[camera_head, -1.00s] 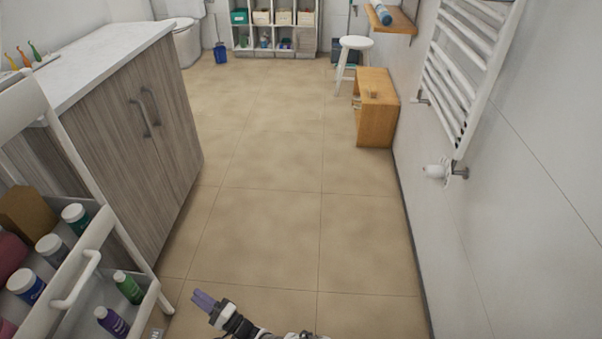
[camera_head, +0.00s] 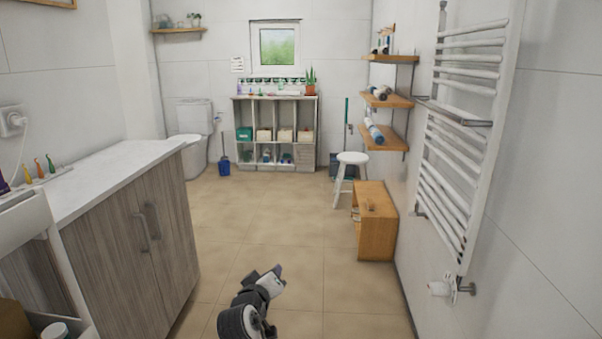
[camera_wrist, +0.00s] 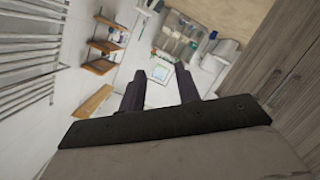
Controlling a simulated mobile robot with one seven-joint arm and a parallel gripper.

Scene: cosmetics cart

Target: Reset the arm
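My gripper (camera_wrist: 161,76) shows in the wrist view with its two dark fingers apart and nothing between them. It is open and empty and faces out across the room. In the head view my arm (camera_head: 250,308) is raised at the bottom middle, over the tiled floor; the fingers cannot be made out there. The white cosmetics cart (camera_head: 28,222) is at the left edge, mostly out of view. A white-capped container (camera_head: 55,331) shows in it at the bottom left. My gripper is clear of the cart.
A wood-front cabinet (camera_head: 135,250) with a white top stands at the left. A towel radiator (camera_head: 462,140) is on the right wall, with a wooden box (camera_head: 376,225) and a white stool (camera_head: 350,160) beyond. Shelves (camera_head: 275,125) stand at the back. The middle floor (camera_head: 265,215) is clear.

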